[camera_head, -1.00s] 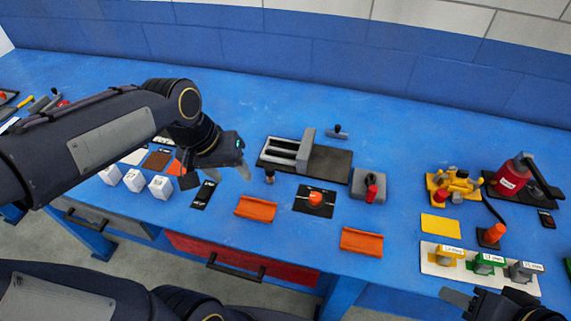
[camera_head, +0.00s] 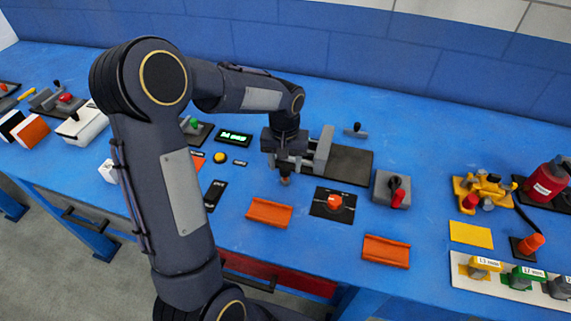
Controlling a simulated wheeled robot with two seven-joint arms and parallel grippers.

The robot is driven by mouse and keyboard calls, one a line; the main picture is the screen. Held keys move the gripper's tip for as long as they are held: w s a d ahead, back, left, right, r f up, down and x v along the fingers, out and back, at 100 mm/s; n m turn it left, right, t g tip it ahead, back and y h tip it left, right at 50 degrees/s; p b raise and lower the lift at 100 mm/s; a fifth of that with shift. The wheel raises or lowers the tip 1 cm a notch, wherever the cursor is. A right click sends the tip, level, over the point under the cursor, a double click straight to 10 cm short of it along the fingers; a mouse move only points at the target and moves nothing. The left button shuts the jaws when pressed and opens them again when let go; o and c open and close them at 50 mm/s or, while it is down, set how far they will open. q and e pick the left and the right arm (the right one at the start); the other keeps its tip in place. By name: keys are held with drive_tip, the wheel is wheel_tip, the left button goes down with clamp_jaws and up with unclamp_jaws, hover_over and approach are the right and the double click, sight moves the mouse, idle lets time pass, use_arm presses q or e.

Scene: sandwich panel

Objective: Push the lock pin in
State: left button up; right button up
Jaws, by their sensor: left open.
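A grey slotted fixture (camera_head: 322,150) stands on a dark base plate (camera_head: 349,165) at the middle of the blue bench. A small brownish post (camera_head: 285,181) stands at its front left. A grey block (camera_head: 383,188) to the right carries a dark lever with a red tip (camera_head: 397,199). I cannot tell for sure which of these is the lock pin. My left gripper (camera_head: 286,168) is open, pointing down directly above or around the small post. Its fingers are small and partly hidden against the fixture; contact is unclear. My right gripper is out of view.
Orange trays (camera_head: 269,213) and (camera_head: 386,251) lie along the front. A black plate with an orange-red knob (camera_head: 334,203) sits between them. A yellow pad (camera_head: 470,234) and a yellow machine (camera_head: 484,190) stand at the right. My left arm covers part of the bench's left side.

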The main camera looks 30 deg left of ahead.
sight(285, 167)
use_arm(q)
drive_tip(key=shift+f, duration=0.4)
clamp_jaws()
wheel_tip(285, 167, down, 3)
drive_tip(key=shift+r+b, duration=0.15)
drive_tip(key=shift+b, duration=0.9)
drive_tip(key=shift+s+r, duration=0.1)
drive_tip(key=shift+r, duration=0.05)
unclamp_jaws()
drive_tip(key=shift+r+p, duration=0.35)
drive_tip(key=shift+r, duration=3.55)
